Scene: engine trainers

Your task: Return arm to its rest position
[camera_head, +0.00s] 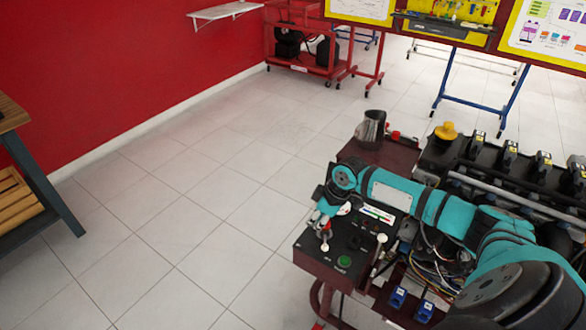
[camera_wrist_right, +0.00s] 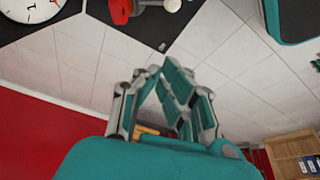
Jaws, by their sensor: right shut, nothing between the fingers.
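My right arm (camera_head: 455,215) reaches in from the right across the engine trainer. Its gripper (camera_head: 322,215) is over the left edge of the black control panel (camera_head: 312,247), with nothing seen in it. In the right wrist view the fingers of the right gripper (camera_wrist_right: 165,75) come together at their tips, empty. I cannot tell whether the gripper touches the panel. My left gripper is not in view.
The panel carries a green button (camera_head: 344,261). The engine block with a yellow cap (camera_head: 446,131) lies behind my arm. A wooden-shelved table (camera_head: 22,200) stands far left, and a red cart (camera_head: 308,50) at the back. The tiled floor (camera_head: 180,210) left of the trainer is clear.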

